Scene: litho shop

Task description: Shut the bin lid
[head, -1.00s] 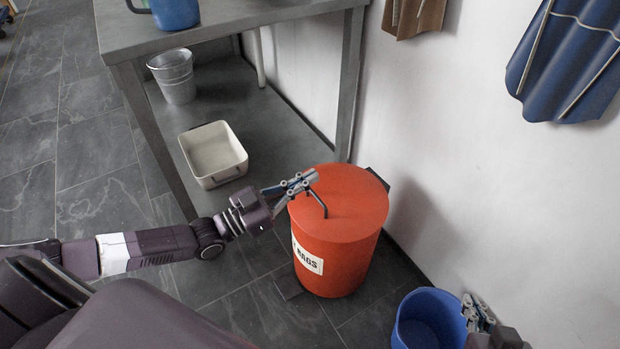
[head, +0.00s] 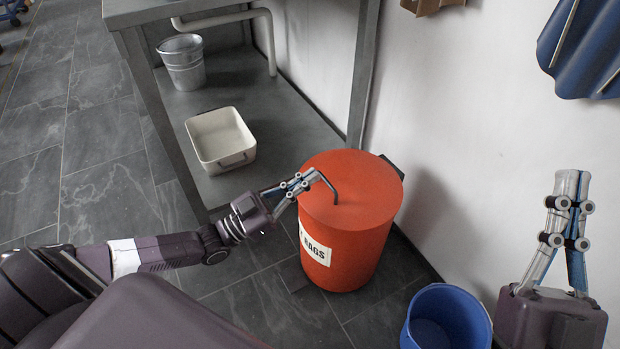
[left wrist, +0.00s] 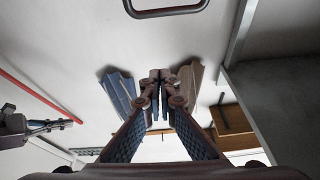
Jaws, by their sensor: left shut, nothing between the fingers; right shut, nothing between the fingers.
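The red bin (head: 345,245) with a white "RAGS" label stands on the floor near the wall. Its round red lid (head: 365,185) lies flat on top, with no gap visible at the rim. A dark bent handle (head: 334,190) shows on the lid; a dark loop (left wrist: 165,12), probably this handle, crosses the top of the left wrist view. My left gripper (head: 314,175) is shut and empty at the lid's left side, its tips beside the handle; I cannot tell if they touch. My right gripper (head: 572,178) is shut and empty, pointing up at the right, away from the bin.
A blue bucket (head: 448,318) stands right of the bin, close to the wall. A grey table (head: 225,12) with a lower shelf (head: 270,125) stands behind left, holding a metal bucket (head: 184,65) and a white tray (head: 220,142). Blue cloth hangs on the wall (head: 480,130).

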